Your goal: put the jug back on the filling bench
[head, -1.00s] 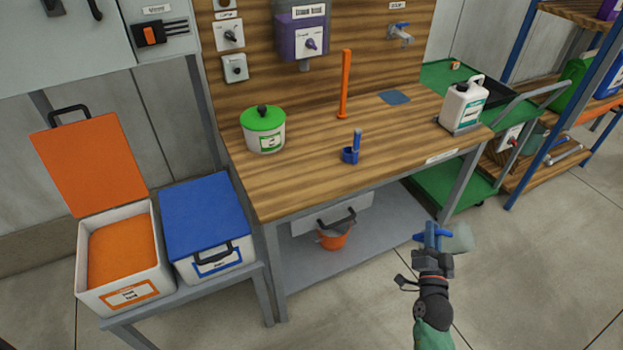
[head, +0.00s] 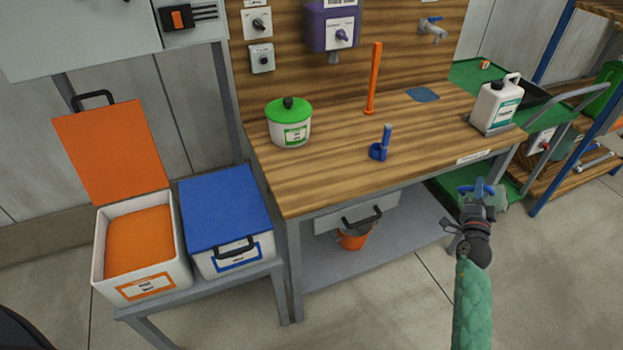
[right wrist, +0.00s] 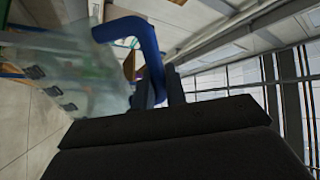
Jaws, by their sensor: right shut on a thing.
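The jug (head: 499,198) has a translucent body and a blue handle. My right gripper (head: 478,207) is shut on the handle and holds the jug in the air, in front of the right part of the bench in the head view. In the right wrist view the jug's clear body (right wrist: 75,80) is left of the jaws and the blue handle rises between them. The filling bench (head: 325,180) has a wooden top, with bare wood along its front and middle. My left gripper is not in view.
On the bench stand a green-lidded pot (head: 289,125), a blue holder (head: 379,150), an orange upright bar (head: 373,80) and a white canister (head: 497,105) at the right end. A blue patch (head: 423,95) lies near the tap (head: 432,30). Two bins stand left; a green cart (head: 490,75) stands right.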

